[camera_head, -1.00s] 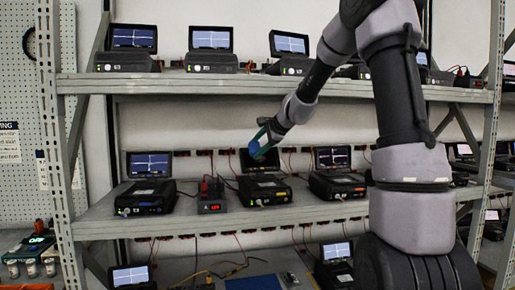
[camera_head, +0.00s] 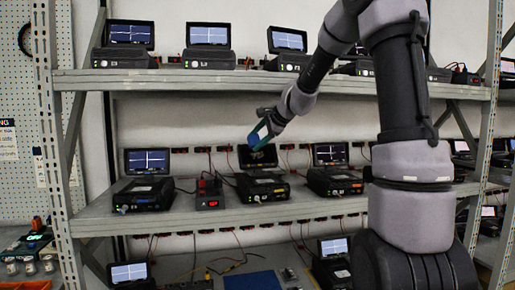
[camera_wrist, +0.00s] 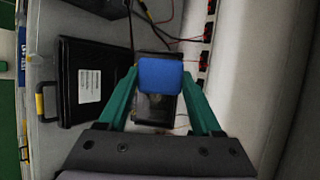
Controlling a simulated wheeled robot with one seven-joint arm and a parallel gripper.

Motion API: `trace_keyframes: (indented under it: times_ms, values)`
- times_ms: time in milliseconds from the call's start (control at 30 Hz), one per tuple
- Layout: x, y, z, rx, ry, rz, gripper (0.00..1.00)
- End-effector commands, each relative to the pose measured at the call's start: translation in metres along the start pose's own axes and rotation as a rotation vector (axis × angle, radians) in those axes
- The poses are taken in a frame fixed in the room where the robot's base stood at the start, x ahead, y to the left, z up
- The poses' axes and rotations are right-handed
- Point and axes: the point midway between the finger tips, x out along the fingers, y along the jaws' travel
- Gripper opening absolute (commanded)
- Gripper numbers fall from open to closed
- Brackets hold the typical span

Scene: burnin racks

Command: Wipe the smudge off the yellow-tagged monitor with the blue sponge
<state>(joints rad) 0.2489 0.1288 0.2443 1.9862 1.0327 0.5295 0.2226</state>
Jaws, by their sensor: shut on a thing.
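My gripper (camera_head: 262,131) has green fingers and is shut on the blue sponge (camera_head: 255,138). The sponge is at the top edge of a small dark-screened monitor (camera_head: 261,159) on the middle shelf. A pale, blurry smudge (camera_head: 258,156) shows on that screen. In the wrist view the sponge (camera_wrist: 160,75) sits between the fingertips of my gripper (camera_wrist: 164,72) and hides part of the monitor (camera_wrist: 152,110) behind it. I cannot make out a yellow tag on it, and I cannot tell whether the sponge touches the screen.
The middle shelf (camera_head: 220,220) also holds lit monitors on black units left (camera_head: 147,162) and right (camera_head: 330,155), with red and black cables around them. The upper shelf (camera_head: 200,80) carries more monitors above. A grey rack post (camera_head: 52,150) stands at the left.

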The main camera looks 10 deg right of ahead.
Motion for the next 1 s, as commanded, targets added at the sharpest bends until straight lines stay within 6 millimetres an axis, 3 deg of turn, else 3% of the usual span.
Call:
trace_keyframes:
  times_ms: [600, 1000]
  values:
    - [0.055, 0.0, -0.022, 0.002, -0.001, 0.002, 0.22]
    - [0.063, 0.0, -0.026, 0.001, -0.001, 0.001, 0.22]
